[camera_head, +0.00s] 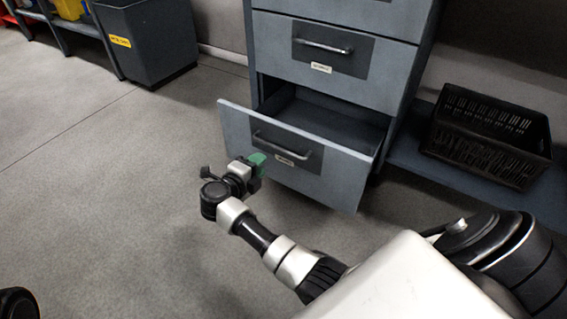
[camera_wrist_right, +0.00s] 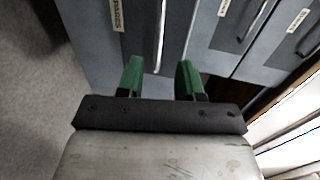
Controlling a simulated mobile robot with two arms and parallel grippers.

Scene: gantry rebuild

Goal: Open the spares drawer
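The spares drawer (camera_head: 325,178) is the lowest drawer in view of the grey cabinet, and it stands pulled out with its empty-looking inside showing. Its bar handle (camera_head: 285,146) runs across the front. In the right wrist view the handle (camera_wrist_right: 161,38) runs up from between the fingers, and the drawer's label (camera_wrist_right: 117,14) seems to read SPARES. My right gripper (camera_head: 257,162) is at the left end of the handle. Its green fingers (camera_wrist_right: 160,77) are apart, one on each side of the handle, with gaps. My left gripper is out of view.
A closed drawer (camera_head: 380,73) is above. A black crate (camera_head: 488,128) sits on a low shelf to the right. A dark grey bin (camera_head: 150,40) stands at the back left. The floor (camera_head: 110,190) left of the drawer is clear.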

